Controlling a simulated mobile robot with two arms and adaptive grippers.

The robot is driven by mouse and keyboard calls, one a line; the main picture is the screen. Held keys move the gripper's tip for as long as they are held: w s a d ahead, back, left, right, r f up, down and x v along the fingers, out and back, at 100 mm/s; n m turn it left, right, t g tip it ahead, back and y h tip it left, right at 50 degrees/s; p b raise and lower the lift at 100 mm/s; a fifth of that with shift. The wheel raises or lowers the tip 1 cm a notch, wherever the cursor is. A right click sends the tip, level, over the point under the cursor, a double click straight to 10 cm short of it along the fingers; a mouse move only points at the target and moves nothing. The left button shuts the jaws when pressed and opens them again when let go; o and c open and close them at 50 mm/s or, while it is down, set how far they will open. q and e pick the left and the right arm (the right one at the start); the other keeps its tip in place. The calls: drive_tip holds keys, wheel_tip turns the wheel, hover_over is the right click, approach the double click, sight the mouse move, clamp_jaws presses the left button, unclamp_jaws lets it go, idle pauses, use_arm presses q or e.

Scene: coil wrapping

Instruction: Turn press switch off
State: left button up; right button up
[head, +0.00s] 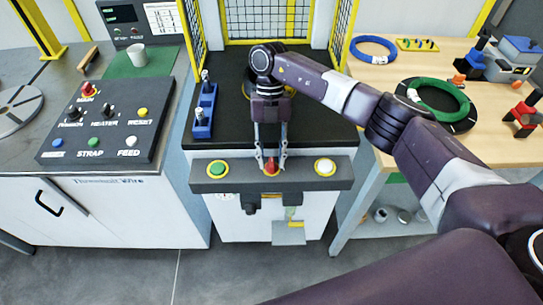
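The press front panel (305,181) is a dark bar with a green button (217,169) at left, a red button (271,170) in the middle and a white button (325,167) at right, on yellow rings. My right gripper (270,164) points down over the panel, with its two fingertips apart on either side of the red button. I cannot tell whether the fingers touch it. The press bed (320,110) behind is dark and partly hidden by my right arm. My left gripper is not in view.
A console (104,125) with labelled knobs and buttons stands left. Yellow-framed mesh guards (283,19) surround the press bed. A blue tool holder (204,112) sits on the bed's left. A wooden table (390,75) at right holds a blue coil (374,43) and a green coil (438,86).

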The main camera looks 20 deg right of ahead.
drive_tip(key=v, duration=1.2)
drive_tip(key=shift+f, duration=0.1)
